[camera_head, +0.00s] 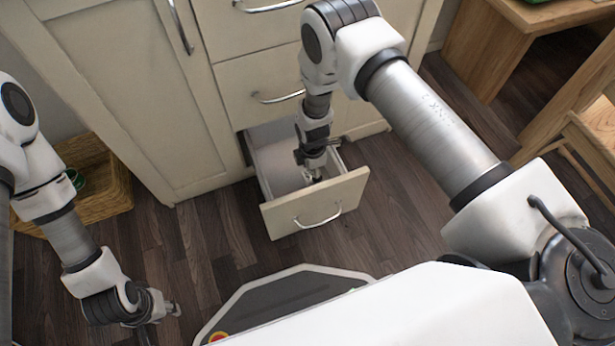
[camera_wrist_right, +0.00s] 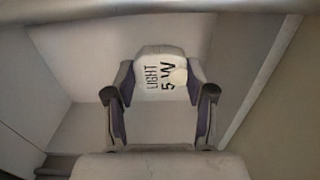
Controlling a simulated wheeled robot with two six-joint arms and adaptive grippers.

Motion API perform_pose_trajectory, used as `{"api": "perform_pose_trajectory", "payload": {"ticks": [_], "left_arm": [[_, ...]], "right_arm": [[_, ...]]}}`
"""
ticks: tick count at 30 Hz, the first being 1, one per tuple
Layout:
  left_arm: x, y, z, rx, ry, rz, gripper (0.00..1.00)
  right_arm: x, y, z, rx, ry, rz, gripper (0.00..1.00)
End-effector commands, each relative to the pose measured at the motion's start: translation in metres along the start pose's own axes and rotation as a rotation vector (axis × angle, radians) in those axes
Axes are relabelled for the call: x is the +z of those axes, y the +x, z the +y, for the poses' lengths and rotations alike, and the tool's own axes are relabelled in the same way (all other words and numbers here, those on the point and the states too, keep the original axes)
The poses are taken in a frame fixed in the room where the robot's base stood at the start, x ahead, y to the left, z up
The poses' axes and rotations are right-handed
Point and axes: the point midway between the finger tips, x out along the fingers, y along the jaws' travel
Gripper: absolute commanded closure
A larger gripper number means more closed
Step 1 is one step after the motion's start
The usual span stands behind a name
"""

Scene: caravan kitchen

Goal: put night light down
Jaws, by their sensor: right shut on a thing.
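In the head view my right gripper (camera_head: 315,176) reaches down into the open bottom drawer (camera_head: 277,165). The night light cannot be made out there. I cannot tell whether it touches the drawer floor. My left gripper (camera_head: 160,320) is at the lower left, above the floor, with its fingers apart and nothing between them.
The drawer front with its metal handle (camera_head: 318,217) sticks out from the cream cabinet (camera_head: 185,110). Closed drawers are above it. A wicker basket (camera_head: 105,190) with a green item stands at the left. Wooden furniture (camera_head: 490,50) is at the right. Dark floor lies between.

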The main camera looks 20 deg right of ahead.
Motion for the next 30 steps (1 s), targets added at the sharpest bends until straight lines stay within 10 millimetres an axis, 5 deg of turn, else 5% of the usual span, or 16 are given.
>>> {"api": "perform_pose_trajectory", "payload": {"ticks": [7, 18, 19, 20, 30], "left_arm": [[-0.001, 0.03, 0.0, 0.0, 0.0, 0.001, 0.64], [-0.001, 0.029, 0.0, 0.0, 0.0, 0.002, 0.64], [-0.001, 0.028, 0.0, 0.0, 0.0, 0.002, 0.64], [-0.001, 0.028, 0.0, 0.0, 0.0, 0.002, 0.64], [-0.001, 0.027, 0.0, 0.0, 0.0, 0.002, 0.64]], "right_arm": [[0.0, 0.045, 0.0, 0.0, 0.001, 0.0, 0.8], [0.0, 0.046, 0.001, 0.001, 0.001, 0.0, 0.8], [0.0, 0.045, 0.001, 0.001, 0.001, 0.0, 0.35], [0.0, 0.045, 0.001, 0.001, 0.001, 0.0, 0.24], [0.0, 0.043, 0.001, 0.001, 0.002, 0.0, 0.21]]}}
